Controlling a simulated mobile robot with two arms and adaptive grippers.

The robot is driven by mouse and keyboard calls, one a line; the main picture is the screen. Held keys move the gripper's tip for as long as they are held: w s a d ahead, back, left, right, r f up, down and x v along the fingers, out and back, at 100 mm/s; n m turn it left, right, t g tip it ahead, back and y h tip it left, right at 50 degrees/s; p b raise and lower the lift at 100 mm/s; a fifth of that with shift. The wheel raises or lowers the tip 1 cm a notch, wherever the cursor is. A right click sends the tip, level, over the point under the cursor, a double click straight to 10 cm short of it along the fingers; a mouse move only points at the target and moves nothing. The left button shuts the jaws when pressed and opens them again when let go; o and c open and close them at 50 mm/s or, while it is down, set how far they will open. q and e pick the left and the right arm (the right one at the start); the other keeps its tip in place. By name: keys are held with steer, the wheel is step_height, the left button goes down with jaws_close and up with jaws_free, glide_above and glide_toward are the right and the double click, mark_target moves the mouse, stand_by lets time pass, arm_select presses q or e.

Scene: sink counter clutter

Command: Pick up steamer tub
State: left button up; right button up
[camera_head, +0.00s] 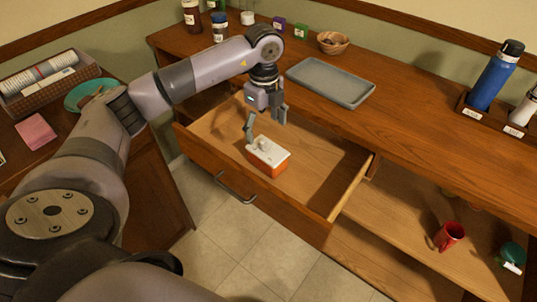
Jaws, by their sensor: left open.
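In the head view, a small tub (268,160) with an orange-red body and a white lid with a knob sits in the open wooden drawer (318,172). It appears to be the steamer tub. My left gripper (265,128) is above the drawer, pointing down, with its fingers spread. One finger reaches down near the tub's far left edge; the other is farther right and higher. I cannot tell whether a finger touches the tub. My right gripper is not in view.
The drawer's front panel with its handle (236,187) faces the tiled floor. On the counter are a grey tray (331,82), a wooden bowl (333,42) and a blue bottle (495,75). A red mug (449,236) stands on the lower shelf. The drawer's right part is clear.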

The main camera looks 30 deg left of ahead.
arm_select(q)
glide_above(267, 149)
steer(key=f, duration=0.4)
steer(key=shift+s+f, duration=0.1)
steer(key=shift+s, duration=0.3)
step_height(267, 149, down, 3)
steer(key=shift+f, duration=0.2)
steer(key=f, duration=0.3)
steer(key=f+p, duration=0.1)
steer(key=shift+w+d+f, duration=0.1)
steer(key=shift+w+f, duration=0.1)
steer(key=shift+w, duration=0.15)
steer(key=shift+f, duration=0.25)
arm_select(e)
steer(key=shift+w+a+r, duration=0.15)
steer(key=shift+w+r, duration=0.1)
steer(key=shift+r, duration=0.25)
arm_select(q)
steer(key=c, duration=1.4)
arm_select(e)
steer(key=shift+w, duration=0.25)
